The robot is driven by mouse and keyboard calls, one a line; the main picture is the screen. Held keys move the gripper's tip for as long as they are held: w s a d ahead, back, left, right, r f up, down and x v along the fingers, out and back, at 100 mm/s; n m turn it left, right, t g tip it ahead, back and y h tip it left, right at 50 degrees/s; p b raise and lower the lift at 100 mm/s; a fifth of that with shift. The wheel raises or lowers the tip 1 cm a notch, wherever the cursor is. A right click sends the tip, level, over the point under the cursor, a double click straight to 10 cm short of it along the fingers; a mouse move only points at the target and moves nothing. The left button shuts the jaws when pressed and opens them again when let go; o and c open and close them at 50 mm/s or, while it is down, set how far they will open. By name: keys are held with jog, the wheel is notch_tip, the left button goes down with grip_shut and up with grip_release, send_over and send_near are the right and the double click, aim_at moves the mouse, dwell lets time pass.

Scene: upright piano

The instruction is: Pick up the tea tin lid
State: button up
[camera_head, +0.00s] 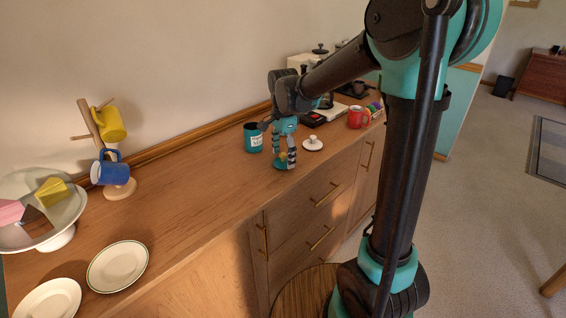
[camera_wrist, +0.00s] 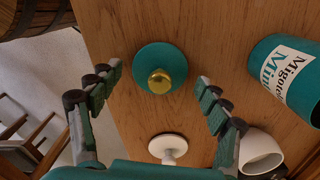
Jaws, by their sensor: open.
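The tea tin lid is a teal disc with a gold knob. In the wrist view the lid (camera_wrist: 143,60) lies flat on the wooden counter, knob up, between my fingertips. My gripper (camera_wrist: 157,76) is open, with one finger on each side of the lid and clear gaps to it. In the head view my gripper (camera_head: 284,158) points down over the lid (camera_head: 283,167), whose knob is partly hidden by the fingers. The teal tea tin (camera_head: 254,139) with a white label stands left of the gripper; it also shows at the right of the wrist view (camera_wrist: 271,60).
A white lid with a knob (camera_head: 313,145) lies close to the right of my gripper. A red mug (camera_head: 357,118) stands farther right. A mug tree (camera_head: 120,188), a cake stand (camera_head: 58,240) and a plate (camera_head: 118,266) are at the left. The counter between is clear.

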jog(key=shift+f, duration=0.1)
jog(key=c, duration=1.3)
jog(key=shift+o, duration=0.2)
